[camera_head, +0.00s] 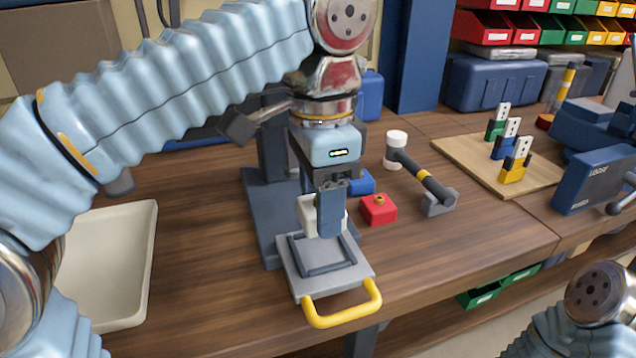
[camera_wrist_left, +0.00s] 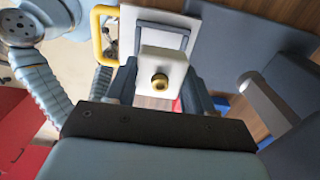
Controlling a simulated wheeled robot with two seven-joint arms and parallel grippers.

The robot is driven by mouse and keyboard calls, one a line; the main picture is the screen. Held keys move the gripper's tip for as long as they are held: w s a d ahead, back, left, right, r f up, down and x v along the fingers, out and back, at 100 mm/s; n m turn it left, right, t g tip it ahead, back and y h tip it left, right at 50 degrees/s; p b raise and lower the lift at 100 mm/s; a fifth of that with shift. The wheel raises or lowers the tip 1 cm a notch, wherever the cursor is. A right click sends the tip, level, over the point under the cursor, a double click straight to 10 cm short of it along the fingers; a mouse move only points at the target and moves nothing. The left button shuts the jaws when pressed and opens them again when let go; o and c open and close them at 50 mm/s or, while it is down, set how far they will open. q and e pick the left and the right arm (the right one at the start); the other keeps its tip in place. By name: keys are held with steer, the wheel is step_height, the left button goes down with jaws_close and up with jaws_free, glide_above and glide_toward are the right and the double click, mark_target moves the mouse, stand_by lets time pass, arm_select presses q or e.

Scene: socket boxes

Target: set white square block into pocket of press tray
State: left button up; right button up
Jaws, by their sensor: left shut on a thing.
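The white square block (camera_head: 307,216) is held by my left gripper (camera_head: 325,218), which points down over the press tray. In the left wrist view the block (camera_wrist_left: 150,65) sits between the two fingers (camera_wrist_left: 160,88), with a brass knob on its face. The grey press tray (camera_head: 346,280) has a yellow handle (camera_head: 343,312) at its front and a dark raised frame around its pocket (camera_head: 320,266). The block appears above the back part of the frame; the finger partly hides it, and I cannot tell the exact gap. My right gripper is out of view.
The dark press stand (camera_head: 263,215) rises behind the tray. A red block (camera_head: 378,209) with a brass knob and a blue block (camera_head: 361,182) lie close by. A mallet (camera_head: 420,173) rests right of them. A cream bin (camera_head: 112,270) is at left. Wood between is clear.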

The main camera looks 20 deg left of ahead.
mark_target(320, 251)
arm_select(q)
steer(key=shift+f+b, duration=1.4)
steer(key=shift+f, duration=0.95)
steer(key=o, duration=1.2)
steer(key=shift+c, duration=0.2)
step_height(320, 251, up, 8)
steer(key=shift+f+p, duration=0.25)
steer(key=shift+p, duration=0.9)
steer(key=shift+s, duration=0.1)
